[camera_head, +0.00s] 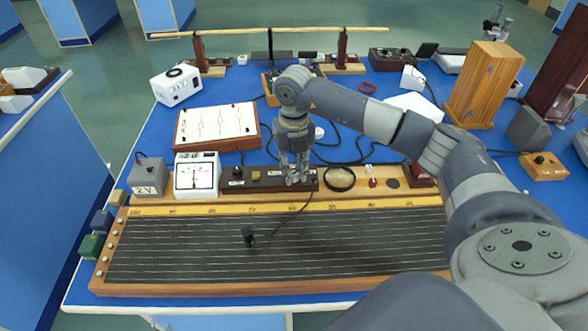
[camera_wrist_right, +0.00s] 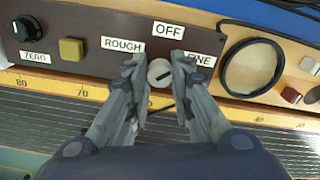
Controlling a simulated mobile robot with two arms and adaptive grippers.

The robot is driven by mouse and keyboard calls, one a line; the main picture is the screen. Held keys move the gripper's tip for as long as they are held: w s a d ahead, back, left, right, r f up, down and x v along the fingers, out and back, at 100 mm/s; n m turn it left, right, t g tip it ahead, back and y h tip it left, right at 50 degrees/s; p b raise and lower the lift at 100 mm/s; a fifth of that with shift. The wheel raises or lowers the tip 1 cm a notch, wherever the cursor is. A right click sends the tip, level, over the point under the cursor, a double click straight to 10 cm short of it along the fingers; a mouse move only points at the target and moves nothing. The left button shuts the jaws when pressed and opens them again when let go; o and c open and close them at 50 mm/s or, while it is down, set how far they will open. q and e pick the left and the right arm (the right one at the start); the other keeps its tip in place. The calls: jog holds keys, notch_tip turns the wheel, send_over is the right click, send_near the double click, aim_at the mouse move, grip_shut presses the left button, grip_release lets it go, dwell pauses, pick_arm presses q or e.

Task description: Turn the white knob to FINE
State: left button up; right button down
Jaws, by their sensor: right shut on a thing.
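The white knob (camera_wrist_right: 159,73) sits on the dark brown control panel (camera_wrist_right: 75,20), below and between the labels ROUGH (camera_wrist_right: 122,45), OFF (camera_wrist_right: 168,30) and FINE (camera_wrist_right: 202,58). A short dark mark on the knob slants right and slightly up, toward the FINE side. My right gripper (camera_wrist_right: 160,76) is shut on the knob, one finger on each side. In the head view, my right gripper (camera_head: 295,180) reaches down onto the panel (camera_head: 236,186), and the fingers hide the knob. My left gripper does not show.
A black ZERO knob (camera_wrist_right: 27,27) and yellow button (camera_wrist_right: 71,49) lie left of the white knob. A black ring (camera_wrist_right: 251,68) lies close right of my fingers.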

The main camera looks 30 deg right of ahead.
aim_at(294, 172)
jog(key=shift+w+r+m, duration=0.15)
jog(key=shift+r+m, duration=0.05)
jog(key=shift+m, duration=0.8)
jog(key=c, duration=1.6)
grip_release()
jog(key=shift+o, duration=1.2)
jog(key=shift+f, duration=0.1)
notch_tip(294, 172, up, 12)
